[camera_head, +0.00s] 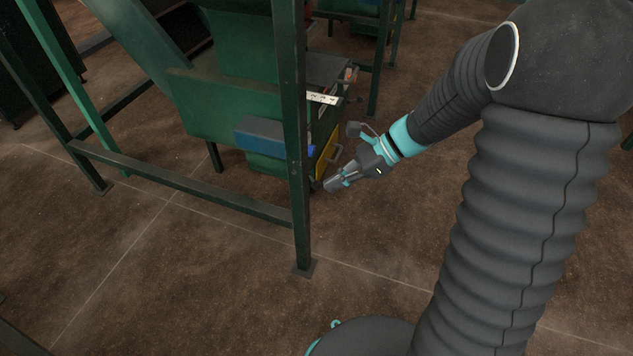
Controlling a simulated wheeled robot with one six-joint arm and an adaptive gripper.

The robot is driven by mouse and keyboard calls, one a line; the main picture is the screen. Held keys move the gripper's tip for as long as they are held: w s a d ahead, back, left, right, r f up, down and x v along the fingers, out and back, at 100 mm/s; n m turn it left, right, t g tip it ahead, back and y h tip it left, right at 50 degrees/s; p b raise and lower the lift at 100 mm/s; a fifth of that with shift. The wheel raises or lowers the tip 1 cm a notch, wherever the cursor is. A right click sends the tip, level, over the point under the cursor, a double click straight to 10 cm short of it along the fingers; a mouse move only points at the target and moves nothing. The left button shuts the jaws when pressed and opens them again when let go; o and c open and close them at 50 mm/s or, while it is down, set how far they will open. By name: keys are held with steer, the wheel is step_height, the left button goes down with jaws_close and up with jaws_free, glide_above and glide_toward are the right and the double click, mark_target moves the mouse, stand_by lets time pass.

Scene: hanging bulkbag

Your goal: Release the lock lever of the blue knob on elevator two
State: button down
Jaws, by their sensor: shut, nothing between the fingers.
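The green machine (225,105) stands inside a green steel frame at the upper middle. A blue box-like part (265,134) sticks out of its lower side, and a small brighter blue piece (311,150) shows just right of the frame post. This may be the blue knob; it is too small to tell. A yellow panel (326,157) with a grey handle sits right of the post. I cannot make out the lock lever. My gripper (328,186) is shut and empty, pointing left, close below the yellow panel; I cannot tell whether it touches anything.
A green upright post (294,130) stands just left of my gripper, with a low crossbar (180,182) running left from it. A white label (322,98) is above the panel. The brown floor (370,250) is clear below and right of the post.

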mark_target(313, 181)
steer(key=w+d+f+m+t+y, duration=0.1)
steer(key=w+f+m+t+y, duration=0.1)
steer(key=w+f+m+t, duration=0.2)
steer(key=w+f+m+t+y, duration=0.3)
steer(key=w+f+m, duration=0.6)
steer(key=f+m, duration=0.9)
step_height(313, 181, down, 8)
steer(key=shift+w+d+r+m+t+b, duration=0.15)
steer(key=shift+w+d+m+t+b, duration=0.2)
steer(key=shift+t, duration=0.65)
steer(key=w+a, duration=0.6)
steer(key=w, duration=0.1)
steer(key=shift+a, duration=0.15)
steer(key=shift+y, duration=0.3)
